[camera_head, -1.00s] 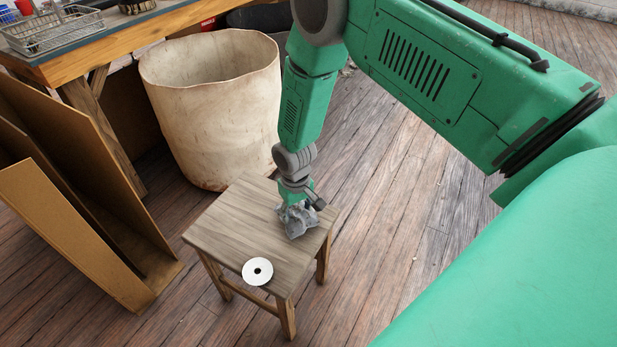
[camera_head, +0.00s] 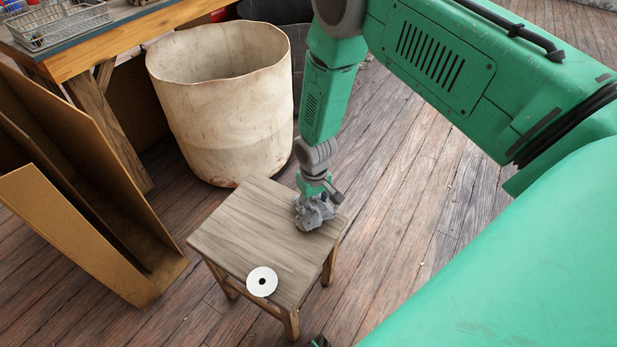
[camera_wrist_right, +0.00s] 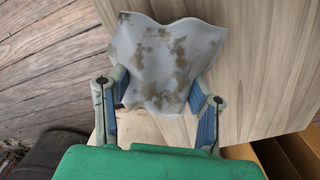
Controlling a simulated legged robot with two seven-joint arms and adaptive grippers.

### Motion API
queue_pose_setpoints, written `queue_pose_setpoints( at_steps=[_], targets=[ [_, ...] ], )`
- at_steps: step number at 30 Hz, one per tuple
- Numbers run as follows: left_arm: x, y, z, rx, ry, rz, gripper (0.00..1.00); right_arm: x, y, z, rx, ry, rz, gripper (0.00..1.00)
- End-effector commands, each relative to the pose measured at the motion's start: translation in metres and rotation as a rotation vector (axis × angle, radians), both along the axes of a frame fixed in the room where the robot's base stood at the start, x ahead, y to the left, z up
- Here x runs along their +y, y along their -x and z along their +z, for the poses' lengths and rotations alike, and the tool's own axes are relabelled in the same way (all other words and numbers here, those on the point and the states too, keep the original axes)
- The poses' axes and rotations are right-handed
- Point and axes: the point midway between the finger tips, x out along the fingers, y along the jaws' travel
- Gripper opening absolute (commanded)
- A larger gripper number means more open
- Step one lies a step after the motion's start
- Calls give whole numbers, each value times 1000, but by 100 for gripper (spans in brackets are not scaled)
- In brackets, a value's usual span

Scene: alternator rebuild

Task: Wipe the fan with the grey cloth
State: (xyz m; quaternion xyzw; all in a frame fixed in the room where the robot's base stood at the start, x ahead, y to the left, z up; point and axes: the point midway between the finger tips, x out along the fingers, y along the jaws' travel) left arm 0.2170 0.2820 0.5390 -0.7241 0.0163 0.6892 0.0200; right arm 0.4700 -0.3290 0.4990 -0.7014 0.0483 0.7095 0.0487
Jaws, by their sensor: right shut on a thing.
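My right gripper (camera_head: 314,200) is shut on the grey cloth (camera_head: 313,216), over the right side of a wooden stool (camera_head: 243,235). In the right wrist view the cloth (camera_wrist_right: 165,55) spreads out, stained brown, between the blue-padded fingers of the gripper (camera_wrist_right: 158,88). Whether the cloth touches the stool top cannot be told. A white disc (camera_head: 255,288) with a dark centre hole lies flat at the stool's front corner; it may be the fan. The cloth is apart from it, behind and to the right.
A large off-white bin (camera_head: 222,125) stands behind the stool. Brown panels (camera_head: 95,235) lean at the left. A workbench (camera_head: 135,38) with a wire basket (camera_head: 62,22) is at the back left. Plank floor right of the stool is clear.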

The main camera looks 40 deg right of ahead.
Motion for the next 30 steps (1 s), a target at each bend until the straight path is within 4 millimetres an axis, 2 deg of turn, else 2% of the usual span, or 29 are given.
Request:
queue_pose_setpoints(
  at_steps=[1,2,3,4,21,30],
  targets=[
    [0,0,8,0,0,0,50,-1,0,8,0,-1,-1,14],
    [0,0,10,0,0,0,50,-1,4,-8,9,-1,-1,14],
    [0,0,14,0,0,0,50,-2,0,5,-1,-2,-1,14],
    [0,0,16,0,0,0,50,-2,0,9,-1,-2,-1,14],
    [0,0,59,0,0,0,50,-2,1,60,-1,-1,0,14],
    [0,0,63,0,0,0,50,-3,2,65,0,-2,0,14]
  ],
)
